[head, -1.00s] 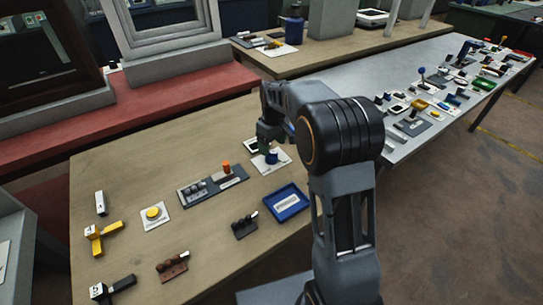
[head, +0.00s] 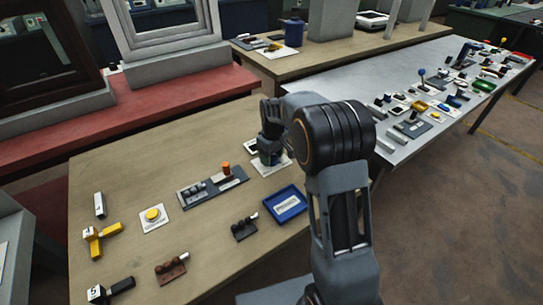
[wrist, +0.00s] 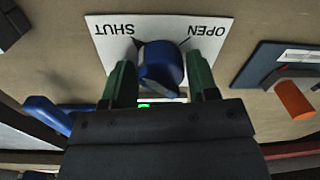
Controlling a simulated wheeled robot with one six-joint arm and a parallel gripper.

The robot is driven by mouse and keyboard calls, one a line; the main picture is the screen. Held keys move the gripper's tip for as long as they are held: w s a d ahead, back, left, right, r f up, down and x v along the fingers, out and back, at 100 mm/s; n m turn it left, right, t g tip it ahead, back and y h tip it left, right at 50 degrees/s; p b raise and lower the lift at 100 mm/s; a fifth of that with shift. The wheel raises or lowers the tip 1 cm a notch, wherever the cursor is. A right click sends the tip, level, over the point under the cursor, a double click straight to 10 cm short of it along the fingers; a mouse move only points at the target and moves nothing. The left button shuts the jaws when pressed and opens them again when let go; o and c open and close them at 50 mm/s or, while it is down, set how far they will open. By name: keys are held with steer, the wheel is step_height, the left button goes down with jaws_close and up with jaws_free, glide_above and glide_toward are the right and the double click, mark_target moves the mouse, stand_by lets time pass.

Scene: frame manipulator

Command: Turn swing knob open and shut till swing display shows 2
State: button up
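The blue swing knob (wrist: 160,66) stands on a white plate (wrist: 108,40) marked SHUT and OPEN, upside down in the wrist view. My gripper (wrist: 161,76) has its two green fingers on either side of the knob, with almost no gap visible; I cannot tell whether they press on it. In the head view my gripper (head: 270,150) is down over the knob and hides most of it. A small green lit mark (wrist: 143,105) shows just past my gripper's edge; it is mostly hidden, and no number can be read.
A grey panel with an orange knob (head: 226,168) stands left of the plate. A blue tray (head: 275,213) lies in front. A yellow button (head: 152,214) and several small handled parts are on the wooden table. A blue part (wrist: 48,114) is near my left finger in the wrist view.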

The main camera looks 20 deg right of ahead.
steer(key=c, duration=0.5)
steer(key=shift+m, duration=0.3)
steer(key=m+p, duration=0.1)
steer(key=m, duration=0.1)
steer(key=shift+r+m, duration=0.1)
steer(key=shift+m, duration=0.2)
steer(key=m+p, duration=0.1)
steer(key=m, duration=0.2)
steer(key=shift+m, duration=0.4)
steer(key=m+p, duration=0.1)
steer(key=m, duration=0.4)
steer(key=shift+t, duration=0.4)
steer(key=m, duration=0.5)
steer(key=shift+m+p, duration=0.4)
steer(key=o, duration=0.9)
